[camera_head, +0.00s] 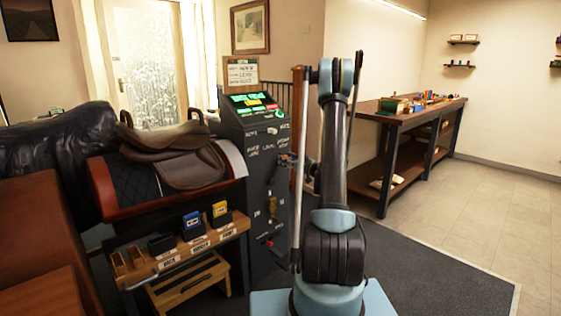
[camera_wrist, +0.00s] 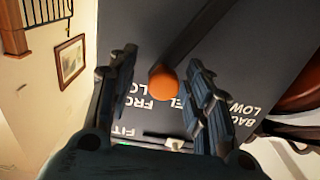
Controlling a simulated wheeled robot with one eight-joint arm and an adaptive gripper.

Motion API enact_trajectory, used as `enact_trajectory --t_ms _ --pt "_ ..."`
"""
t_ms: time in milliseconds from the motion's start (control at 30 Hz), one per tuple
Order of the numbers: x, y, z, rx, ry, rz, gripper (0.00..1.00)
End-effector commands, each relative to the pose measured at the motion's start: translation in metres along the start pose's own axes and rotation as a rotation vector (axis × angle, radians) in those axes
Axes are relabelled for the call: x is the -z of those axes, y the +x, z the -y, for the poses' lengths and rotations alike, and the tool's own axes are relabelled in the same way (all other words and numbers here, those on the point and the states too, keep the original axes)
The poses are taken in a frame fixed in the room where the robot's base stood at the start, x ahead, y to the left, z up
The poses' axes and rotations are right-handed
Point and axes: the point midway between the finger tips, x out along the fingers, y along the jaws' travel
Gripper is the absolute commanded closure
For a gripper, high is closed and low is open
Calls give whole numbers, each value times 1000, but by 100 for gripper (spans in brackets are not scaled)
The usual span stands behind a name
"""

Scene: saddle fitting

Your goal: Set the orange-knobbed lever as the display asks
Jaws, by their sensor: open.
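The orange knob (camera_wrist: 163,83) of the lever shows in the wrist view, with its dark shaft (camera_wrist: 196,36) running up and right across the dark panel (camera_wrist: 135,25). My gripper (camera_wrist: 163,62) is open, one finger on each side of the knob, with gaps visible. Contact cannot be told. Partly hidden, upside-down white labels on the panel seem to read front, level and back low. In the head view the panel (camera_head: 262,215) stands left of my arm, and the lit display (camera_head: 254,103) tops it. Its text is too small to read. The knob cannot be made out there.
A brown saddle (camera_head: 180,155) rests on a stand left of the panel. A wooden rack (camera_head: 190,252) with labelled slots holds blue and yellow items below it. A small sign (camera_head: 241,72) stands above the display. A workbench (camera_head: 410,112) is at back right; floor at right is clear.

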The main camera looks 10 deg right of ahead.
Motion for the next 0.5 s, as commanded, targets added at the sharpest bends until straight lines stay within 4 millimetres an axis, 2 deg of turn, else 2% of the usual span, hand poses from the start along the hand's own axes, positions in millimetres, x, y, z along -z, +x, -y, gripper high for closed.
enact_trajectory --t_ms 400,433,500 --pt "0 9 8 6 0 0 54" --pt "0 9 8 7 0 0 56" --pt "0 10 9 8 0 0 72"
